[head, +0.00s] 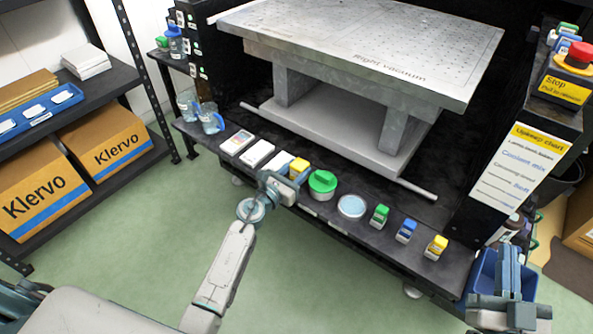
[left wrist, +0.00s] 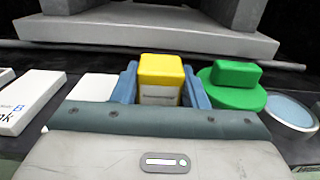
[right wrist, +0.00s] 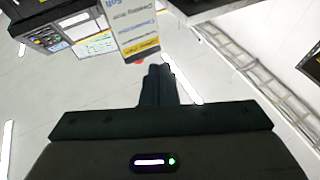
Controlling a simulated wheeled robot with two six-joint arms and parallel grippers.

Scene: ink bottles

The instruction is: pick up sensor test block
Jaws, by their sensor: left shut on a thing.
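A small yellow-topped block (head: 299,165) with a pale, labelled front stands among the items along the black bench's front ledge. In the left wrist view the yellow-topped block (left wrist: 161,75) sits upright between the two blue fingers of my left gripper (left wrist: 161,88). My left gripper (head: 287,182) is shut on it in the head view, at ledge height. The block's underside is hidden behind the gripper. I cannot read the label. My right gripper (head: 509,262) is at the lower right, away from the block. Its fingers (right wrist: 157,80) are together and empty in the right wrist view.
A round green-lidded container (head: 322,183) stands close right of the block, then a clear dish (head: 351,207) and small capped bottles (head: 379,215). White boxes (head: 257,154) lie to the left. A grey metal platform (head: 370,55) rises behind. A blue bin (head: 487,275) is by my right gripper.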

